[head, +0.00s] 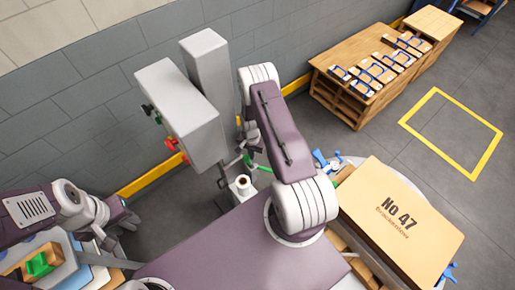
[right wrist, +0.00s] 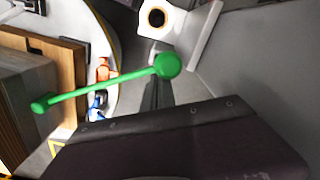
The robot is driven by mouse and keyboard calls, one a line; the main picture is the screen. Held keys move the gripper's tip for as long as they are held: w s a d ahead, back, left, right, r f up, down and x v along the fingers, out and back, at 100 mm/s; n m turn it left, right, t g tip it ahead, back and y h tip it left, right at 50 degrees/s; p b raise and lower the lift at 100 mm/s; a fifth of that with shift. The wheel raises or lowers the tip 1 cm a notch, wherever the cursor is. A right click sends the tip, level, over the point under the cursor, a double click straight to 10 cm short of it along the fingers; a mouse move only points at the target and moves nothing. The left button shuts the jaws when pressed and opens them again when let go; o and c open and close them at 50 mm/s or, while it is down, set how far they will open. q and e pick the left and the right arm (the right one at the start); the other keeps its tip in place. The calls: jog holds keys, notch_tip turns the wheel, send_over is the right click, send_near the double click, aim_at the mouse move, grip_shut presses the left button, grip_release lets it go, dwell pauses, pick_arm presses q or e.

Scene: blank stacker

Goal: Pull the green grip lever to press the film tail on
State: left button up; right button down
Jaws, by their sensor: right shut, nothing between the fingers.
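The green grip lever (head: 256,163) sticks out from the grey machine beside my right arm in the head view. In the right wrist view the lever (right wrist: 105,84) is a thin rod with a round knob (right wrist: 168,66) at one end, crossing above my purple gripper body. My right gripper (right wrist: 157,93) is shut and empty, close to the lever; its fingertips are hard to make out and contact cannot be told. The white film roll (head: 243,186) stands below the lever. My left gripper (head: 122,214) is at the left, its fingers unclear.
The large carton (head: 402,212) marked No 47 sits at right. The grey machine cabinet (head: 182,115) has a red knob and a green button. A wooden bench (head: 365,65) holds several blue-handled items. Free floor lies around the yellow square (head: 450,130).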

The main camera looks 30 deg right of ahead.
jog(key=shift+s, duration=0.1)
jog(key=d+b, duration=0.2)
jog(key=d, duration=0.5)
jog(key=shift+w+r, duration=0.2)
jog(key=shift+w, duration=0.15)
notch_tip(320, 180, up, 9)
jog(key=p, duration=0.6)
dwell(0.6)
